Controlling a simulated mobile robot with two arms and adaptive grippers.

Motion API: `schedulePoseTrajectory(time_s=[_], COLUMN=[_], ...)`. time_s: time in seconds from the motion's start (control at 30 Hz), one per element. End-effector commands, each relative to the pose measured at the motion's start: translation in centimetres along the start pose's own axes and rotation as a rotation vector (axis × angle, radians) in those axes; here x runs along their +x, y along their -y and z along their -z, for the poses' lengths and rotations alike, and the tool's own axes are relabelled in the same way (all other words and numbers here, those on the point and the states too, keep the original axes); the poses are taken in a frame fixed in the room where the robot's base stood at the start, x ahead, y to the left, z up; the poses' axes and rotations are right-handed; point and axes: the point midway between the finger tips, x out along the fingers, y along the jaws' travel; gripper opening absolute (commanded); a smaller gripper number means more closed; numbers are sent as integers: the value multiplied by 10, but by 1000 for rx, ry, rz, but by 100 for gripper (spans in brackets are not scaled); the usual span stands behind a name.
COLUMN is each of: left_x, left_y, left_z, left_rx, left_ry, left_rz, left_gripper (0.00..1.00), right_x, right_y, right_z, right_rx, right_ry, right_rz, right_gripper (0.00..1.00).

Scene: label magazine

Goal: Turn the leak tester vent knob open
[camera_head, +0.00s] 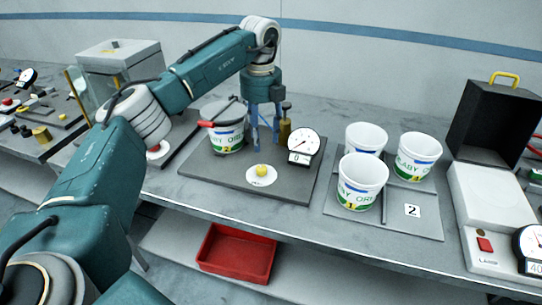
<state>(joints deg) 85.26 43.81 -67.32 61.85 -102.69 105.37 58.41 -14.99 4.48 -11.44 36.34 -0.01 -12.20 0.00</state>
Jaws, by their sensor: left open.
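The leak tester (207,168) is a dark base plate on the bench. It carries a white labelled tub (226,141) with a dark lid and red handle, and a round gauge (303,146) above a "0" display. A small yellow knob (261,169) sits on a white disc at the plate's front. A brass post (285,130) with a dark top stands behind; I cannot tell for sure which is the vent knob. My left gripper (265,140) points down, open and empty, between tub and brass post, behind the yellow knob. Its contact with anything is unclear.
To the right, a grey tray (410,228) holds three white tubs (362,182) and a "2" card (412,210). Farther right is an open black case (493,120) and a white device with a dial. A red bin (237,253) sits on the lower shelf.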

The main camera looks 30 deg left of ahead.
Motion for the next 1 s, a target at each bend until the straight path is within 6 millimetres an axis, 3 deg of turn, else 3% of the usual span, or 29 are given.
schedulePoseTrajectory(time_s=[0.07,0.3,0.37,0.47,0.73,1.0], left_x=[8,51,62,79,104,106], left_y=[-2,-1,0,0,1,1], left_z=[0,2,2,2,2,2], left_rx=[-1,2,3,3,4,5], left_ry=[-3,-5,-5,-4,-3,-2], left_rz=[-5,-3,-3,-2,1,2], left_gripper=[45,45,45,45,45,45], right_x=[-4,-20,-23,-27,-27,-27], right_y=[3,12,14,13,5,3], right_z=[-9,-66,-73,-69,-20,-33], right_rx=[0,0,0,0,-1,-2], right_ry=[12,97,105,100,29,50], right_rz=[3,15,16,15,6,5], right_gripper=[0,0,0,0,0,0])
